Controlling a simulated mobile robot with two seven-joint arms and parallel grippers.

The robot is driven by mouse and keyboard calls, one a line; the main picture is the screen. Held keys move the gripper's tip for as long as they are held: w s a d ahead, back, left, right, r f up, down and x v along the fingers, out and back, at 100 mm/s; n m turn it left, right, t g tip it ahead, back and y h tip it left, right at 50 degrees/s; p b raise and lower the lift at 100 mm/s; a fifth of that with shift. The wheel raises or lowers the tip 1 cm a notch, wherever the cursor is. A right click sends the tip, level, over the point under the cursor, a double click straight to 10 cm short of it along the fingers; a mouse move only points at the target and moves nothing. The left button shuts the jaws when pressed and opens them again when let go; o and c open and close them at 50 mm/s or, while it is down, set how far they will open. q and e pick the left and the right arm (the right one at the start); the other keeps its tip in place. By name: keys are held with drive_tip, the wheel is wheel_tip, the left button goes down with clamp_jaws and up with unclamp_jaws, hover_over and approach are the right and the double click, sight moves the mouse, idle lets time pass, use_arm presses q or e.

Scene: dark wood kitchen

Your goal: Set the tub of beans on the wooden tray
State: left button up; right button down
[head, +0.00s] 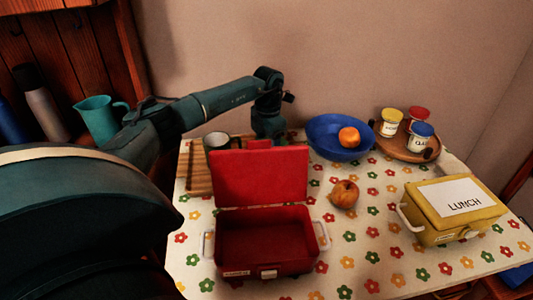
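Three small tubs stand on a round wooden tray (432,153) at the back right: one with a yellow lid (390,122), one with a red lid (418,115) and one with a blue lid (421,134). Their labels are too small to tell which holds beans. A slatted wooden board or tray (195,177) lies at the back left, partly hidden. My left gripper (268,138) points down behind the raised lid of the red lunch box (265,248); its fingertips and anything between them are hidden. My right gripper is out of view.
The red lunch box is open and looks empty. A mug (217,142) is at the board. A blue bowl (330,148) holds an orange fruit (349,137). Another round fruit (344,194) lies mid-table. A closed yellow LUNCH box (452,208) stands right. The front-middle cloth is clear.

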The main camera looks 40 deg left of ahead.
use_arm(q)
drive_tip(key=shift+f, duration=1.9)
drive_tip(key=shift+f, duration=0.2)
drive_tip(key=o, duration=1.1)
drive_tip(key=shift+c, duration=0.2)
wheel_tip(320, 180, up, 12)
drive_tip(key=shift+r, duration=0.2)
